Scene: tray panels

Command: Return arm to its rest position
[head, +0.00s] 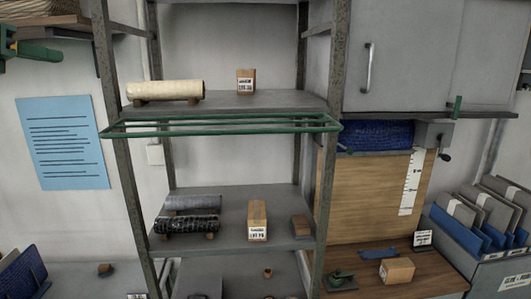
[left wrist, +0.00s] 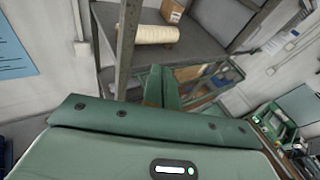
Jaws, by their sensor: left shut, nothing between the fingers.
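My left gripper (head: 50,54) shows at the upper left edge of the head view, green, in front of the white wall and left of the metal shelf rack (head: 120,160). In the left wrist view its two green fingers (left wrist: 160,86) lie side by side, shut and empty. They point toward the rack, with its grey post close on the left in that view. My right gripper is not in view.
The rack holds a cream roll (head: 165,89), a small box (head: 246,81), dark rolls (head: 188,224) and a carton (head: 257,220). A green rail frame (head: 220,134) juts out at the upper shelf.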

